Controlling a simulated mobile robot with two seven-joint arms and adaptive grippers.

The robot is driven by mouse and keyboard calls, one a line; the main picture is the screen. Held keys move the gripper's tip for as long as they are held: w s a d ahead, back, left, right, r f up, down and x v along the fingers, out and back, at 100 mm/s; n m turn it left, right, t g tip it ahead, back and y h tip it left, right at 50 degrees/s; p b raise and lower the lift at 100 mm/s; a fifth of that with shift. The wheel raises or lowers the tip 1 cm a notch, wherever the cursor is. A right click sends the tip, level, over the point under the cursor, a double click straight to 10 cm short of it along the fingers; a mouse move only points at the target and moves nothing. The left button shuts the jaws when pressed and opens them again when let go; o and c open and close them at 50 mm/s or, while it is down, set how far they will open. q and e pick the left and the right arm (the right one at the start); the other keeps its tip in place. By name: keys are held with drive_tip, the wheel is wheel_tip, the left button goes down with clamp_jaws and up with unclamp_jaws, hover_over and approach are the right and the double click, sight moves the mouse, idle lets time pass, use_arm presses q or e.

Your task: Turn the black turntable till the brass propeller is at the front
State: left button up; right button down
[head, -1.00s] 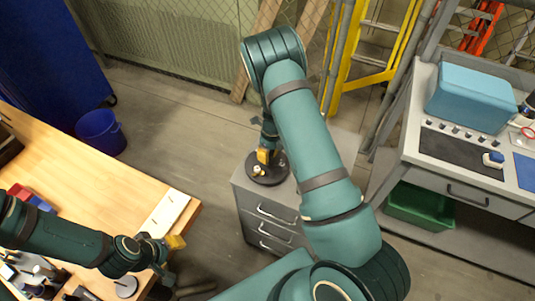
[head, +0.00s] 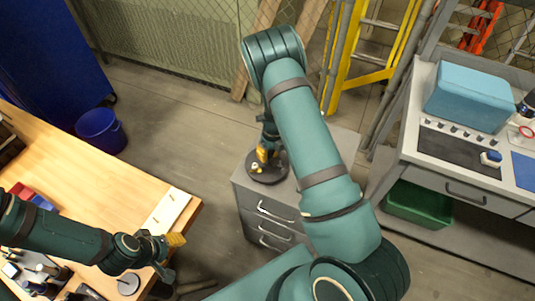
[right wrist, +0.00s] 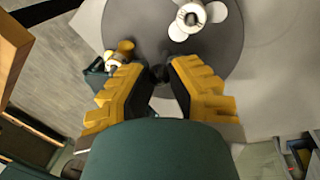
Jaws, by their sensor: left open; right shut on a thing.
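The black turntable (head: 270,181) sits on top of a grey drawer cabinet. My right gripper (head: 262,156) points down over it, with its yellow fingers (right wrist: 158,82) closed on a small black peg (right wrist: 160,73) on the disc. In the right wrist view, a white propeller (right wrist: 182,28) lies on the disc at the top. A brass-coloured piece with a pale part (right wrist: 124,48) is at the disc's left edge; its full shape is partly hidden, so I cannot tell whether it is the brass propeller. My left gripper (head: 172,246) is open, above the wooden table's right edge.
The grey drawer cabinet (head: 268,215) stands between the wooden table (head: 100,165) at left and a grey workbench (head: 425,165) at right. A blue bin (head: 101,131) is on the floor. A yellow ladder (head: 370,77) stands behind.

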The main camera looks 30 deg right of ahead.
sight(273, 160)
drive_tip(key=shift+s+f, duration=0.15)
drive_tip(key=shift+s, duration=0.1)
drive_tip(key=c, duration=0.8)
unclamp_jaws()
drive_tip(key=shift+c, duration=0.2)
drive_tip(key=shift+w, duration=0.15)
drive_tip(key=shift+r, duration=0.2)
drive_tip(key=shift+w+d+r, duration=0.1)
drive_tip(key=shift+r, duration=0.25)
wheel_tip(273, 160, up, 11)
drive_tip(key=d, duration=0.2)
drive_tip(key=shift+w+f, duration=0.1)
